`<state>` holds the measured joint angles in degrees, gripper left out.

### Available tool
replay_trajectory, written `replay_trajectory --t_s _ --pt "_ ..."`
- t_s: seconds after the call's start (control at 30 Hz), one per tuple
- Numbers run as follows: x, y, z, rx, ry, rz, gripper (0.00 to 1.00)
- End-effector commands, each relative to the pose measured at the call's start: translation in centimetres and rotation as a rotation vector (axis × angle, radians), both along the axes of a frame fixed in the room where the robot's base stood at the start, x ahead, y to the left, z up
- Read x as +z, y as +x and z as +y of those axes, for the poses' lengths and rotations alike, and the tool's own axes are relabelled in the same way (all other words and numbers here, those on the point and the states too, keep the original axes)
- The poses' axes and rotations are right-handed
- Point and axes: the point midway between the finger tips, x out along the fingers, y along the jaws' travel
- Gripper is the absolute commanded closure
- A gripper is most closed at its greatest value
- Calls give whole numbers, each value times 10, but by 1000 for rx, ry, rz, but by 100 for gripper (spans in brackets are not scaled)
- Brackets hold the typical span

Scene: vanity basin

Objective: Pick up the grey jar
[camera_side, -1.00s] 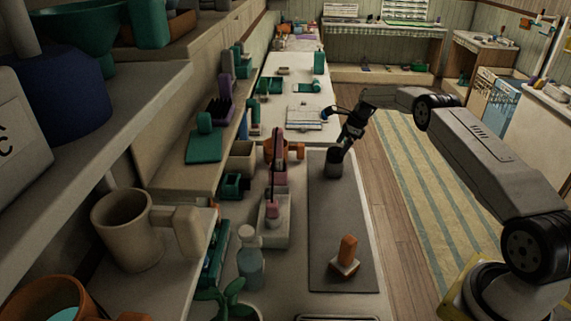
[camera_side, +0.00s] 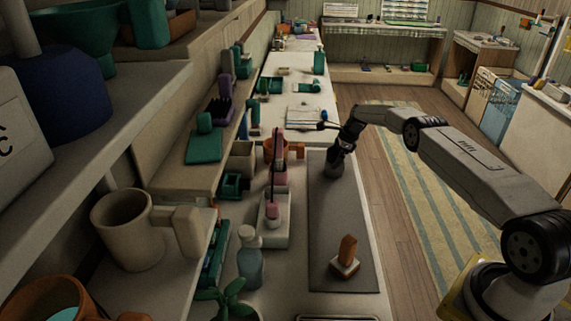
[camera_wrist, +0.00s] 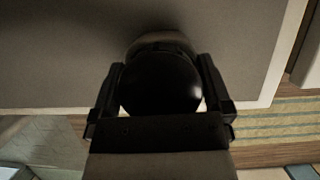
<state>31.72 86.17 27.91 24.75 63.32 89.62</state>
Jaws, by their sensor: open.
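The grey jar (camera_side: 333,170) stands on the dark grey mat (camera_side: 340,220), near its far end. My gripper (camera_side: 338,153) is right over it and hides its upper part in the side view. In the wrist view the jar (camera_wrist: 160,85) looks dark and round and lies between the two fingers of my gripper (camera_wrist: 161,80). The fingers are open, one on each side of it. I cannot tell whether either finger touches the jar.
An orange-handled object on a pale base (camera_side: 345,257) stands at the near end of the mat. The middle of the mat is clear.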

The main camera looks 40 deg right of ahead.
Motion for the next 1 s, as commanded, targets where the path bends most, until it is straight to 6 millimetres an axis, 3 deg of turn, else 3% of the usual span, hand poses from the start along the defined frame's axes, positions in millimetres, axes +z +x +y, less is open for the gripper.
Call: replay_trajectory --t_s 0.53,0.8,0.83,1.0 --pt "-1 0 0 0 0 0 0" --pt "-1 0 0 0 0 0 86" --pt "0 1 0 -1 -1 -1 90" --pt "0 1 0 -1 -1 -1 90"
